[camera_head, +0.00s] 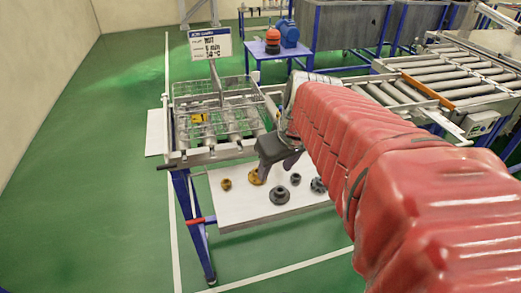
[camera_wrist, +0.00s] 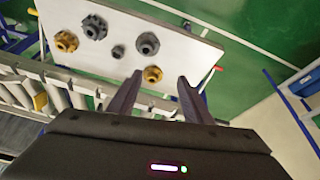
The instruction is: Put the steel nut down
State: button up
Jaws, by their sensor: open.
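Several small metal parts stand on a white board (camera_head: 245,212) below the rack. In the head view they include a dark grey flanged part (camera_head: 280,196), a smaller dark grey part (camera_head: 295,179) and a grey toothed part (camera_head: 318,185). The wrist view shows the small grey part (camera_wrist: 118,51), a dark grey part (camera_wrist: 148,44) and a grey toothed part (camera_wrist: 94,27). I cannot tell for sure which is the steel nut. My gripper (camera_wrist: 160,83) is open, with nothing held between its fingers. It is above the board, beside the rack (camera_head: 215,150).
Gold parts also stand on the board, one at its left (camera_head: 226,184) and one by my fingers (camera_head: 257,176). A yellow piece (camera_head: 199,118) sits in the rack. A sign (camera_head: 210,43) rises behind it. A roller conveyor (camera_head: 440,75) is at the right. Green floor is free at left.

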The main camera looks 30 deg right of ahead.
jog(key=d, duration=1.1)
jog(key=shift+s+m, duration=0.15)
jog(key=shift+m, duration=0.25)
jog(key=shift+f, duration=0.15)
send_near(297, 176)
jog(key=shift+w+a+f, duration=0.1)
jog(key=shift+w+f, duration=0.2)
jog(key=shift+f, duration=0.2)
jog(key=shift+w+a+f, duration=0.1)
jog(key=shift+w+f, duration=0.15)
jog(key=shift+f, duration=0.25)
jog(key=shift+w+f, duration=0.1)
jog(key=shift+f, duration=0.15)
jog(key=shift+x, duration=2.6)
jog(key=shift+d, duration=0.1)
